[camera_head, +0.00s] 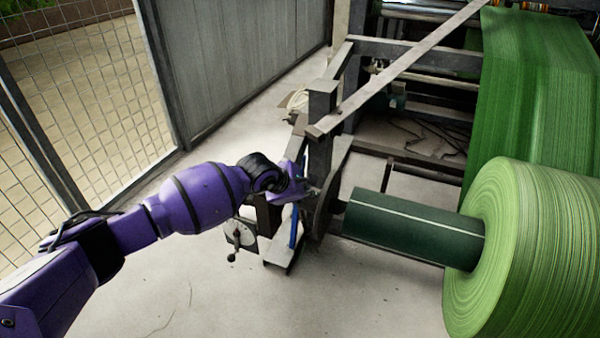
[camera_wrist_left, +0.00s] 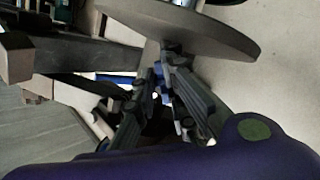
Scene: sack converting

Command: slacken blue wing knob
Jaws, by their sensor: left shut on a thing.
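My left gripper (camera_head: 304,190) reaches in from the left to the near end of the machine frame, beside the dark round disc (camera_head: 328,200). In the left wrist view, my left gripper (camera_wrist_left: 161,70) has its fingers closed in around a small blue part, the blue wing knob (camera_wrist_left: 158,69), just below the disc's edge. The fingers hide most of the knob, and its wings cannot be made out. In the head view the knob is hidden by my gripper. My right gripper is in neither view.
A blue bar (camera_head: 293,228) stands just below my gripper. A dark green core (camera_head: 410,225) runs from the disc to a large green roll (camera_head: 535,250). A steel beam (camera_head: 400,70) slants above. A dial with a crank (camera_head: 238,235) is below my wrist. The floor in front is clear.

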